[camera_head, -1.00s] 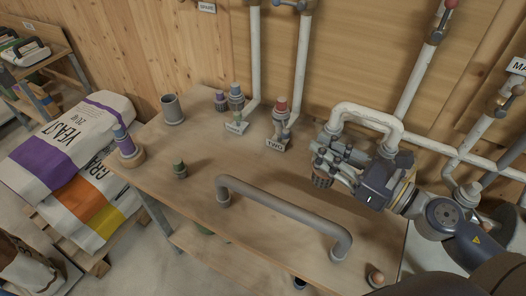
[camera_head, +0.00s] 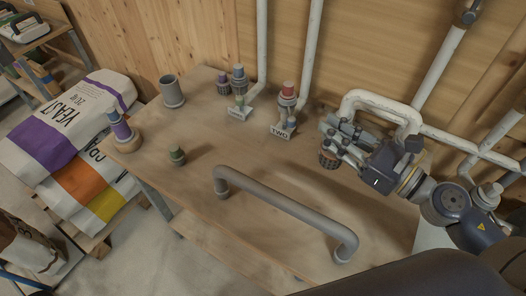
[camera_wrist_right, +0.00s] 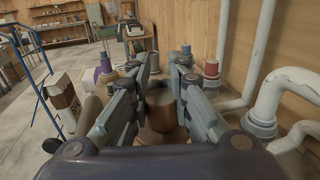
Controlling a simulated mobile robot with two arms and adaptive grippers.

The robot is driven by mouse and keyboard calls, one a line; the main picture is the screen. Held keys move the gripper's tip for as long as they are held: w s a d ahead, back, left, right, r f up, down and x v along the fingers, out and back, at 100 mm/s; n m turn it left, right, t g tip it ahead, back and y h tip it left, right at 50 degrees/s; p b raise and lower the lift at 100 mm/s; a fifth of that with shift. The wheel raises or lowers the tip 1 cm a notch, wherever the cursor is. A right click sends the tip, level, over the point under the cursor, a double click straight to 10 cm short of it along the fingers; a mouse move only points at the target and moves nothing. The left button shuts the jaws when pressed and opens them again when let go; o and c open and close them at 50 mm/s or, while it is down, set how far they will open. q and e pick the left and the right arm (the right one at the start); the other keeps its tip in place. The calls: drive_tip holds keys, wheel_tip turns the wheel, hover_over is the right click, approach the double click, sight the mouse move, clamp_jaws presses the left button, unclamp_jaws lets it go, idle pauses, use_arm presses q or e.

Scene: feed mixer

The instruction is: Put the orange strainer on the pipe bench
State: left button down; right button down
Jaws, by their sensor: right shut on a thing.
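My right gripper (camera_head: 340,146) is over the back right part of the wooden pipe bench (camera_head: 245,170). It is shut on a small brownish, cup-shaped strainer (camera_head: 328,158), which hangs below the fingers and looks dark here. The strainer also shows between the fingers in the right wrist view (camera_wrist_right: 160,112), where it looks brown-orange. It appears to be held above the bench top, but the exact gap cannot be told. My left gripper is not in view.
A grey bent pipe (camera_head: 285,206) arches along the bench front. A red-topped fitting (camera_head: 288,92) stands behind a label, a grey cup (camera_head: 171,90) at the back left, and a green-topped stub (camera_head: 177,154) nearer. White pipes (camera_head: 385,105) line the wall. The middle surface is clear.

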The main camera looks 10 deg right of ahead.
wheel_tip(320, 180, down, 10)
drive_tip(key=b, duration=0.8)
drive_tip(key=shift+w+a+f+p, duration=0.9)
drive_tip(key=shift+w+a, duration=0.45)
drive_tip(key=shift+w, duration=0.95)
drive_tip(key=shift+w+a+f+p, duration=0.65)
drive_tip(key=shift+w+a+f, duration=0.65)
drive_tip(key=shift+w, duration=1.05)
drive_tip(key=shift+w+a+f+p, duration=0.85)
drive_tip(key=shift+w+a, duration=0.6)
drive_tip(key=shift+w, duration=0.85)
drive_tip(key=shift+f, duration=0.1)
drive_tip(key=shift+f+b, duration=0.15)
drive_tip(key=shift+b, duration=0.15)
drive_tip(key=c, duration=1.4)
unclamp_jaws()
drive_tip(key=shift+r, duration=0.2)
